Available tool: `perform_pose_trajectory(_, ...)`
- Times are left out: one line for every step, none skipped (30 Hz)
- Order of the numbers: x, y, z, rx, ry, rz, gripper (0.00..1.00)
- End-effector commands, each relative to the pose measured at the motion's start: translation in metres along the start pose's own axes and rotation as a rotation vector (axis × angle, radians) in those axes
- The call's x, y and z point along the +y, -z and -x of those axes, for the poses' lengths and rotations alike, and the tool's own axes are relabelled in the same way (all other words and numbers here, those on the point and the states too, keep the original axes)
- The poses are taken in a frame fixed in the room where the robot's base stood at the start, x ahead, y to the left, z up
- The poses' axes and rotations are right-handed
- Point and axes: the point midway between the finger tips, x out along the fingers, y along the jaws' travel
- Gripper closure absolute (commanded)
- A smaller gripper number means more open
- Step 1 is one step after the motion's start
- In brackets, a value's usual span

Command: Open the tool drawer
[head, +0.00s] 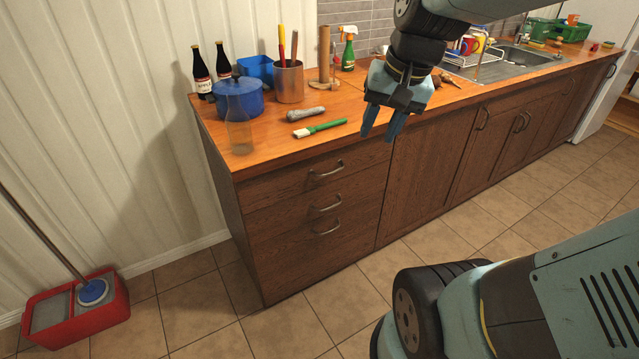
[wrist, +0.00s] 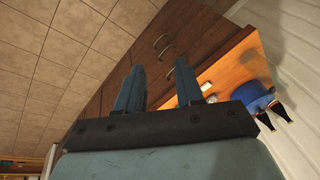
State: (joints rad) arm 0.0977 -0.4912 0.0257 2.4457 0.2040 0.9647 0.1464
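A dark wooden cabinet (head: 220,184) at the left end of the counter has a stack of three drawers, all closed. The top drawer (head: 285,184) has a curved metal handle (head: 326,171), and the middle and bottom drawers have handles like it. Which one is the tool drawer cannot be told. My gripper (head: 381,122) is open and empty, pointing down in front of the counter edge, right of the drawer handles and apart from them. In the wrist view, my gripper (wrist: 157,84) shows its two fingers spread, with drawer handles (wrist: 167,50) beyond them.
A red mop bucket (head: 75,310) stands on the floor at left. The tiled floor before the drawers is clear.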

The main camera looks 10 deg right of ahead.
Motion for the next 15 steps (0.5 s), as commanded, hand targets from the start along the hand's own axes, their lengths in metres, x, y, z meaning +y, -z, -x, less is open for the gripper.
perform_pose_trajectory(-0.001,0.006,-0.01,-0.044,0.009,-0.054,0.63)
perform_pose_trajectory(-0.003,0.008,-0.015,-0.068,0.017,-0.087,0.63)
perform_pose_trajectory(-0.004,0.012,-0.021,-0.1,0.026,-0.133,0.63)
perform_pose_trajectory(-0.005,0.015,-0.026,-0.123,0.033,-0.166,0.63)
perform_pose_trajectory(-0.006,0.018,-0.031,-0.146,0.041,-0.2,0.63)
perform_pose_trajectory(-0.008,0.021,-0.038,-0.178,0.05,-0.245,0.63)
perform_pose_trajectory(-0.009,0.024,-0.043,-0.203,0.056,-0.279,0.63)
perform_pose_trajectory(-0.011,0.027,-0.049,-0.227,0.063,-0.314,0.63)
perform_pose_trajectory(-0.012,0.031,-0.055,-0.258,0.071,-0.359,0.63)
perform_pose_trajectory(-0.012,0.034,-0.06,-0.281,0.077,-0.394,0.63)
perform_pose_trajectory(-0.013,0.037,-0.066,-0.305,0.084,-0.428,0.63)
perform_pose_trajectory(-0.014,0.04,-0.073,-0.337,0.092,-0.475,0.63)
perform_pose_trajectory(-0.014,0.043,-0.079,-0.362,0.097,-0.51,0.63)
perform_pose_trajectory(-0.015,0.046,-0.084,-0.385,0.104,-0.546,0.63)
perform_pose_trajectory(-0.016,0.05,-0.091,-0.415,0.112,-0.592,0.63)
